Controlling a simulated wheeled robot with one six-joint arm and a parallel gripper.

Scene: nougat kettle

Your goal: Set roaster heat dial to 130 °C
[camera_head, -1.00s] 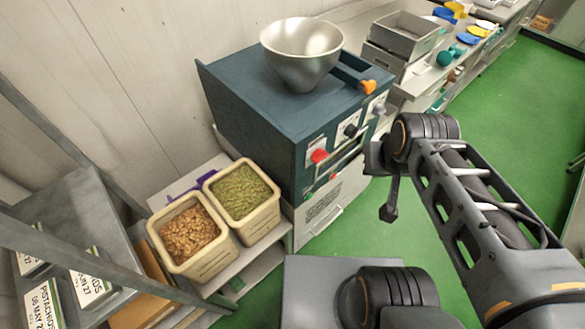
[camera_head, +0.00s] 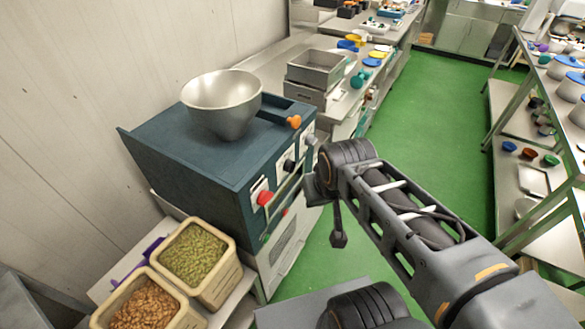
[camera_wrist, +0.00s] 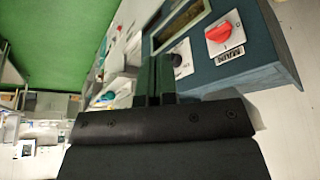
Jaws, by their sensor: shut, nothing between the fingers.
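The roaster (camera_head: 190,165) is a dark blue box with its control face toward the lower right. On that face are a red knob (camera_head: 264,198), a black knob (camera_head: 289,165) and a further dial plate (camera_head: 308,143), partly hidden by my arm. The dial settings are too small to read. In the wrist view the red knob (camera_wrist: 225,32) is on a white plate at the upper right, and a dark knob (camera_wrist: 177,60) shows just right of the fingers. My gripper (camera_wrist: 155,78) is shut and empty, in front of the control face, touching no knob that I can see.
A metal bowl (camera_head: 222,100) sits on the roaster, beside an orange-ended handle (camera_head: 293,121). Bins of green nuts (camera_head: 193,254) and brown nuts (camera_head: 145,304) stand at the lower left. A counter with grey trays (camera_head: 316,68) lies behind. Shelving (camera_head: 515,170) is at right; green floor between is clear.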

